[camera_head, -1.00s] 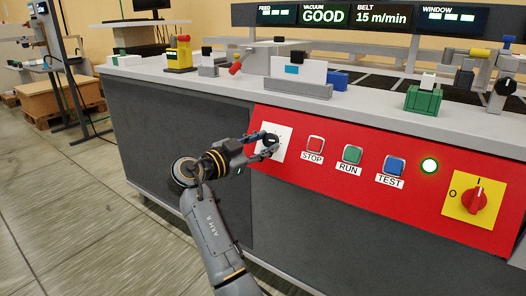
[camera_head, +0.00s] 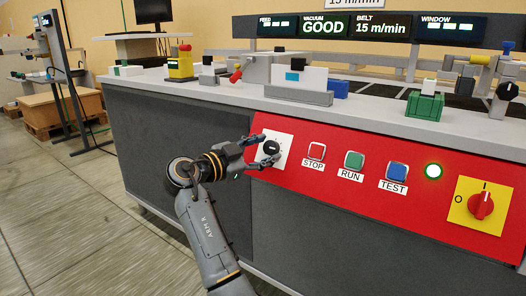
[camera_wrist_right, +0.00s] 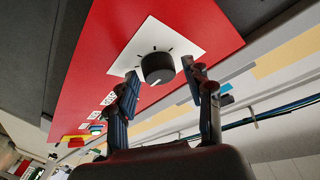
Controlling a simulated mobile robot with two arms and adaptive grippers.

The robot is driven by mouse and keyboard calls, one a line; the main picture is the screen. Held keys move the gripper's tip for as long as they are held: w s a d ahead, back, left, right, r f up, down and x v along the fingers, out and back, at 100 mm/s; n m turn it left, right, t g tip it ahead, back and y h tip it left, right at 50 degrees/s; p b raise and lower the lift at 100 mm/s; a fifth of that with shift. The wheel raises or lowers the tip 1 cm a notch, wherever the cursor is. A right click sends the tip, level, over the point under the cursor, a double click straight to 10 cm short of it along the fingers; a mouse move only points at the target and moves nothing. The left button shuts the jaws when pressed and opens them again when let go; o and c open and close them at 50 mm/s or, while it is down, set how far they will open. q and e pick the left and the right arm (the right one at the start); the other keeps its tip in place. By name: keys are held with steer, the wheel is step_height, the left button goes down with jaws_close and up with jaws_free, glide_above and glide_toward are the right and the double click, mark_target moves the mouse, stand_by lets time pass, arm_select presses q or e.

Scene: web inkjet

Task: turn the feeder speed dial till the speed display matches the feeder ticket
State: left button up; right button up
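The feeder speed dial is a black round knob (camera_head: 271,147) with a white pointer line, on a white plate (camera_head: 284,139) at the left end of the red panel. The right wrist view shows the dial (camera_wrist_right: 158,67) too. My right gripper (camera_head: 264,151) is open, its fingers on either side of the dial with gaps between them and the knob. The belt speed display (camera_head: 381,28) reads 15 m/min. A white card (camera_head: 355,3), cut off by the top edge, also appears to read 15 m/min. My left gripper is not in view.
Machine fittings stand on the grey top above the panel. Open floor lies left.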

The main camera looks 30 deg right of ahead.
steer(key=s+a, duration=0.1)
steer(key=a, duration=0.6)
steer(key=shift+s+a, duration=0.15)
steer(key=shift+a, duration=0.1)
stand_by(0.5)
